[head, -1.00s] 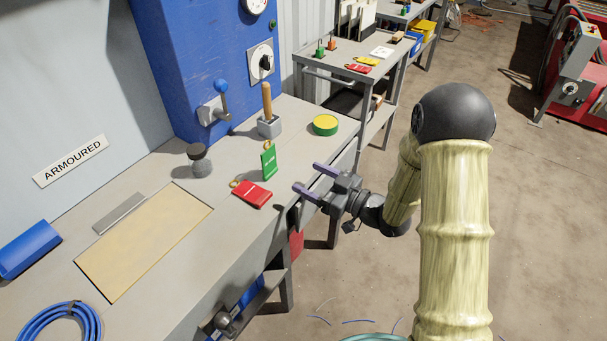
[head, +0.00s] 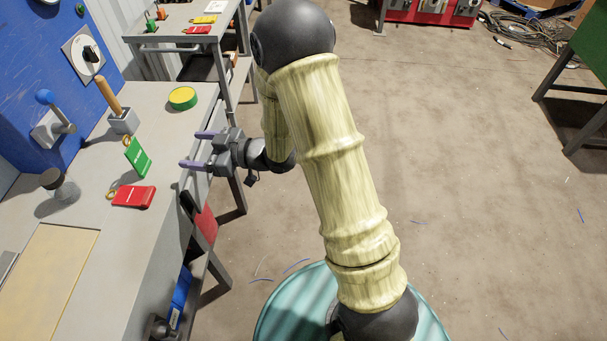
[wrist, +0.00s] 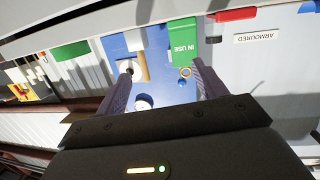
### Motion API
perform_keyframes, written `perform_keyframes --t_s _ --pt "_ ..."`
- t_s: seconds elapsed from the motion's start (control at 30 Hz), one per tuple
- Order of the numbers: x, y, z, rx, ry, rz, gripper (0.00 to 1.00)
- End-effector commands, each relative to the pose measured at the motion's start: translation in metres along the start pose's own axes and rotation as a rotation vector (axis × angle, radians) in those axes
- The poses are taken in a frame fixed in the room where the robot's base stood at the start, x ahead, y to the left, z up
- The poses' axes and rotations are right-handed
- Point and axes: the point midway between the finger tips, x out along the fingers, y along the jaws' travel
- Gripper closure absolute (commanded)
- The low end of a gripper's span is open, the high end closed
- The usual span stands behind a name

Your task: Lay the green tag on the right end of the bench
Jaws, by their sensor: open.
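The green tag (head: 138,157) with a brass ring stands upright, tilted, on the grey bench (head: 165,125) in the head view. In the wrist view the green tag (wrist: 183,42) reads "IN USE", and its ring hangs near one fingertip. My gripper (head: 190,149) is open and empty just off the bench's front edge, to the right of the tag and apart from it. Both spread fingers also show in the wrist view (wrist: 160,75). A red tag (head: 133,197) lies flat beside the green one.
A yellow-and-green roll (head: 182,98) lies toward the bench's far end. A second bench (head: 170,30) stands beyond. Open floor is at right.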

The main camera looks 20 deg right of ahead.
Motion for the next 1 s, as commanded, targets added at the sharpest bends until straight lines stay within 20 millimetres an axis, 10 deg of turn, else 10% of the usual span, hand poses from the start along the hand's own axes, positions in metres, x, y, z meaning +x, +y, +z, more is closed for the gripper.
perform_keyframes --t_s 0.47,0.8,1.0 --pt "-0.132 0.07 0.024 0.174 -0.631 0.565 0.29" --pt "-0.247 0.008 0.033 0.59 -0.987 0.775 0.29" --pt "-0.276 -0.033 0.032 0.768 -1.085 0.784 0.29"
